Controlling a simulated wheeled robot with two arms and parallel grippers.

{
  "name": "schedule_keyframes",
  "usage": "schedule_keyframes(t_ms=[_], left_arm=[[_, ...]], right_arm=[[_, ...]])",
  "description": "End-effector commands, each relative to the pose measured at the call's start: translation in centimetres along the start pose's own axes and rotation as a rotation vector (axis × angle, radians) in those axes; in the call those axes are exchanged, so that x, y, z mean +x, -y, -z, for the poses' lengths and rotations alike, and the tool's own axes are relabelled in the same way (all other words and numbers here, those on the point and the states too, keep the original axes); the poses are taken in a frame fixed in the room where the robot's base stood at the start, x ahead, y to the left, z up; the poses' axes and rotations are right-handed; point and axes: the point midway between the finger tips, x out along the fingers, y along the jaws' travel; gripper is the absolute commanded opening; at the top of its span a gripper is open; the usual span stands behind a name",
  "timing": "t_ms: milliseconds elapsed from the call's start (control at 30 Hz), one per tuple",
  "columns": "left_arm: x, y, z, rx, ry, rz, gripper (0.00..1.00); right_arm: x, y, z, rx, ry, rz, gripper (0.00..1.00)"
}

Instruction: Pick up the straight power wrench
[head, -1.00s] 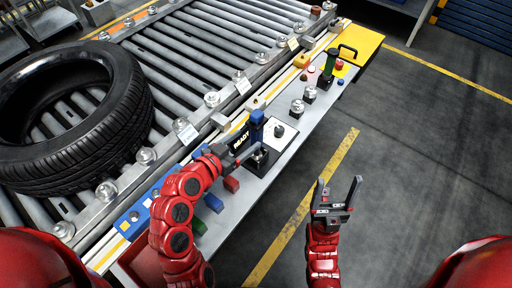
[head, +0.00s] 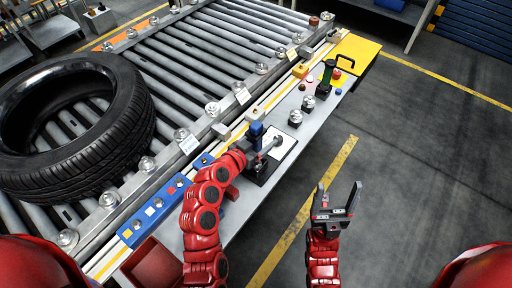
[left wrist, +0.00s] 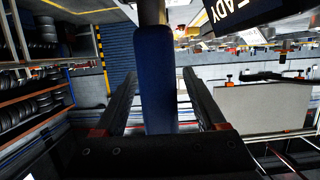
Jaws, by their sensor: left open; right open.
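A blue upright tool, seemingly the straight power wrench (head: 256,130), stands at a dark base on the grey side bench beside the conveyor. In the left wrist view its dark blue body (left wrist: 155,75) rises between the two fingers, with a gap on either side. My left gripper (head: 272,144) is open at the tool and partly hides its lower part. The fingers also show in the left wrist view (left wrist: 160,88). My right gripper (head: 338,192) is open and empty above the floor, right of the bench.
A big black tyre (head: 128,130) lies on the roller conveyor (head: 210,60) at the left. A green tool with a black handle (head: 328,72) stands further back on the bench, near a yellow plate (head: 358,50). A blue block strip (head: 155,210) lies nearer. The floor at right is clear.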

Motion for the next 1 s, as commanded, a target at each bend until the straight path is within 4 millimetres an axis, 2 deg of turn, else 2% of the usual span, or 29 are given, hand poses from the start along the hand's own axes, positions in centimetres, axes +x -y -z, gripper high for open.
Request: schedule_keyframes(t_ms=[133,167,533,567,1000], left_arm=[[-0.01,0.01,-0.07,0.0,0.0,0.001,0.72],[-0.01,0.02,-0.06,0.0,0.0,0.001,0.69],[-0.04,0.03,-0.05,-0.001,0.0,0.001,0.02],[-0.04,0.03,-0.06,-0.001,0.0,0.001,0.0],[-0.1,0.02,0.23,0.0,-0.003,0.0,0.0]], right_arm=[[-0.07,0.0,-0.01,0.0,0.0,0.0,0.77],[-0.07,0.0,-0.01,0.0,0.0,0.0,0.77],[-0.07,0.0,-0.01,0.0,0.0,0.0,0.77],[-0.07,0.0,-0.02,0.0,0.0,0.0,0.77],[-0.13,0.01,-0.03,0.0,0.0,0.0,0.77]])
